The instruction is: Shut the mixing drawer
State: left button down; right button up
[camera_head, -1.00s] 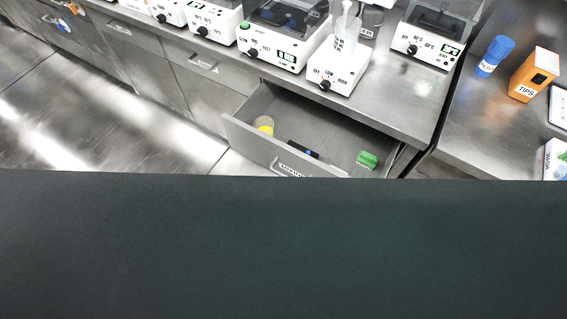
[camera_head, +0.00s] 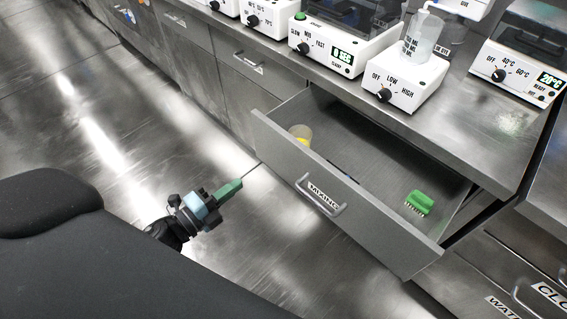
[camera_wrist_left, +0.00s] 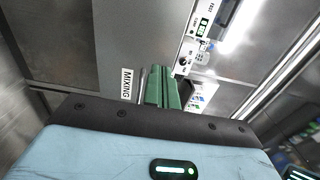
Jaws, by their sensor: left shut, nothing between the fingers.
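The mixing drawer (camera_head: 385,226) is pulled out from under the counter, and its front bears a "MIXING" label and a bar handle (camera_head: 320,196). Inside it are a clear cup with something yellow (camera_head: 300,134), a green block with bristle-like ends (camera_head: 419,202) and a dark item mostly hidden behind the front. My left gripper (camera_head: 238,183) is shut and empty, out in front of the drawer, to the left of its handle and apart from it. In the left wrist view its green fingers (camera_wrist_left: 162,88) are together beside the drawer's "MIXING" label (camera_wrist_left: 127,86). My right gripper is out of view.
On the counter (camera_head: 440,125) above stand several white lab devices, including one with a LOW/HIGH knob (camera_head: 405,84) and one with a temperature knob (camera_head: 515,70). Closed drawers lie to the left and lower right. The floor (camera_head: 120,110) left of the drawer is clear.

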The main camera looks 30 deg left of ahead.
aim_at(284, 149)
pick_arm(q)
jog(key=p+x, duration=0.1)
jog(key=x, duration=1.3)
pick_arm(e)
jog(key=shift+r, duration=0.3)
pick_arm(q)
jog(key=shift+w, duration=0.1)
